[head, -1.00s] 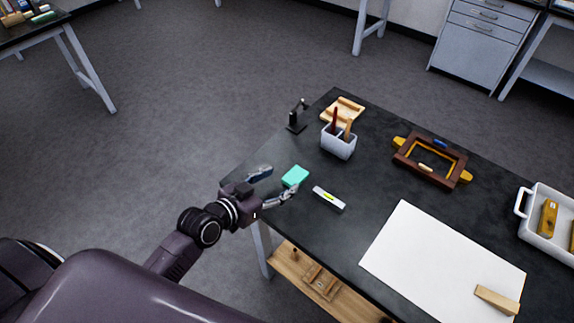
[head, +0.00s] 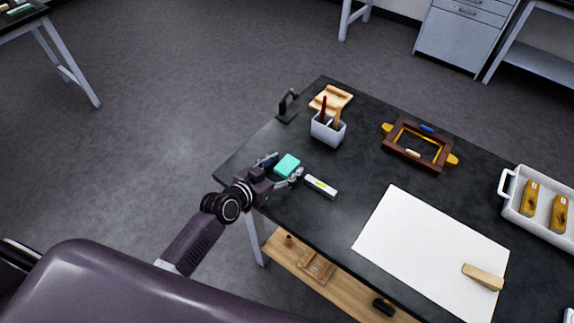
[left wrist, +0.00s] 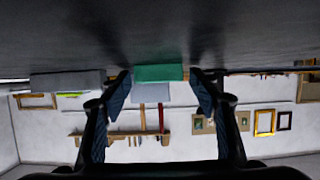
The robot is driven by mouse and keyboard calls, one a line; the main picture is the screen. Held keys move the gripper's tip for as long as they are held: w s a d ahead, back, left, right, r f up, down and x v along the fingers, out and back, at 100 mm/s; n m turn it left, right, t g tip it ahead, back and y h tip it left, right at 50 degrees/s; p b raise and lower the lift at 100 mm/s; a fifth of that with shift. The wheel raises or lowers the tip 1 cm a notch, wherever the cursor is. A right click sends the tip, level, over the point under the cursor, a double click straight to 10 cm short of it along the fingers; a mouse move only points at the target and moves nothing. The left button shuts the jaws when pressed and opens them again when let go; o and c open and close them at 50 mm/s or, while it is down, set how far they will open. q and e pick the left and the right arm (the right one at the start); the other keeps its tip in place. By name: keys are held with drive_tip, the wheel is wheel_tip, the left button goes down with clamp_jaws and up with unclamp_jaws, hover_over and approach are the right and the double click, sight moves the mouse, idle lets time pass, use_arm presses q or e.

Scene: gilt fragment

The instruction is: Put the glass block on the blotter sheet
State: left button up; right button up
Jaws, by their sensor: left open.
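The glass block (head: 288,165) is a small teal block near the left end of the dark table. It also shows in the left wrist view (left wrist: 158,73), ahead between the fingers. My left gripper (head: 281,170) is open, with one finger on each side of the block's near end. I cannot tell whether either finger touches it. The blotter sheet (head: 420,245) is a large white sheet lying flat on the table's right front. My right gripper is not in view.
A small level (head: 321,187) lies just right of the gripper. A wooden wedge (head: 483,276) lies on the sheet's right part. A pen holder (head: 328,130), a brown frame (head: 418,146) and a white tray (head: 510,203) stand behind. The table between level and sheet is clear.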

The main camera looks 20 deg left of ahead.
sight(284, 167)
use_arm(q)
drive_tip(key=shift+c, duration=0.4)
drive_tip(key=c, duration=1.4)
drive_tip(key=shift+r, duration=0.55)
wheel_tip(284, 167, up, 19)
drive_tip(key=shift+r, duration=0.1)
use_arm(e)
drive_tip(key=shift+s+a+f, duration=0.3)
